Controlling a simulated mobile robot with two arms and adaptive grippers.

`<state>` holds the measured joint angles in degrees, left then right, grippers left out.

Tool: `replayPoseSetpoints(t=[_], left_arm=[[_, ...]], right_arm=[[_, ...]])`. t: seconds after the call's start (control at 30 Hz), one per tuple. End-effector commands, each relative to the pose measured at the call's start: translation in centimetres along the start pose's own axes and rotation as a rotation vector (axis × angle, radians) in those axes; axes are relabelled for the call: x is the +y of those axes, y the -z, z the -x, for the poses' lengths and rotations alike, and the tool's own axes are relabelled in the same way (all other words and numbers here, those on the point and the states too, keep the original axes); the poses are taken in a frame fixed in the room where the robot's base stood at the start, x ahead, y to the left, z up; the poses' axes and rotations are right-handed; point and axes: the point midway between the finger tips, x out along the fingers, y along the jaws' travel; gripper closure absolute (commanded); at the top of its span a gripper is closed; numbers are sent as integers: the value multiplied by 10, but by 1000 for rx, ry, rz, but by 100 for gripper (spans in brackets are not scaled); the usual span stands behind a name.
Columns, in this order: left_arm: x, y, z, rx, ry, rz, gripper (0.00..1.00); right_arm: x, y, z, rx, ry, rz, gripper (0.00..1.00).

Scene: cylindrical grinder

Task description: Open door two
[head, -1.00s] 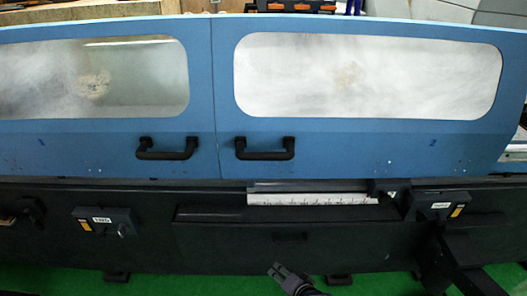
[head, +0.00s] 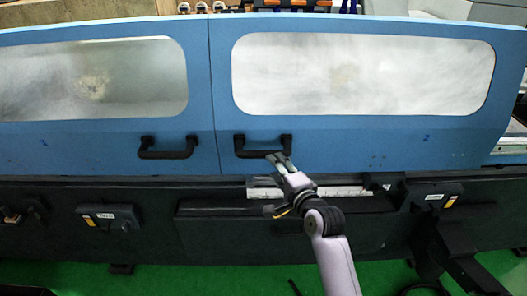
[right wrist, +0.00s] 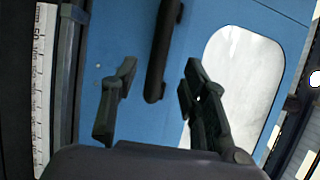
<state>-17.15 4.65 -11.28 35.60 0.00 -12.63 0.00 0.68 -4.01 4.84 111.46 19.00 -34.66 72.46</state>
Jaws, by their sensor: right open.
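Door two (head: 350,148) is the blue right-hand panel with a large clouded window, marked 2 near its lower right. Its edge meets door one (head: 100,150) at a straight seam, and both look closed. Door two's black handle (head: 262,154) is a horizontal bar near that seam. My right gripper (head: 280,160) is at the right part of this handle in the head view. In the right wrist view my right gripper (right wrist: 157,85) is open, with the handle (right wrist: 160,55) lying ahead between its two fingers. I cannot tell whether they touch. My left gripper is not in view.
The dark machine base (head: 150,240) runs below the doors. A ruler strip (head: 345,190) sits on a ledge under door two. Control boxes (head: 108,217) and (head: 435,196) stick out from the base. A dark arm-like part (head: 455,260) juts forward at the lower right. Green floor (head: 200,280) is in front.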

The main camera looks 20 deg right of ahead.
Motion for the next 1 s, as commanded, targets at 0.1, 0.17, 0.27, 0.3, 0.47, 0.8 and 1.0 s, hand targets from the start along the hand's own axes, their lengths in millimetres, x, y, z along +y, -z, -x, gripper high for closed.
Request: replayPoseSetpoints(t=[0.1, 0.17, 0.27, 0.3, 0.47, 0.8, 1.0], left_arm=[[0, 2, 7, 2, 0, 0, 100], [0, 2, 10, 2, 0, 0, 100], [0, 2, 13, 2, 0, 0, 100], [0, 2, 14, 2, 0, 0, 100], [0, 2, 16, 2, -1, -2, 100], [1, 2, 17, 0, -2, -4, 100], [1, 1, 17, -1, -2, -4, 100]], right_arm=[[-2, 0, -26, -1, -1, 2, 59], [-3, 0, -37, -1, 0, 3, 59], [-2, 0, -55, 0, -1, 2, 59], [-2, 0, -62, 0, -1, 3, 59], [-1, 0, -81, 0, -1, 2, 59], [0, 0, -92, 1, 0, 2, 59], [0, 0, -92, 1, 0, 2, 63]])
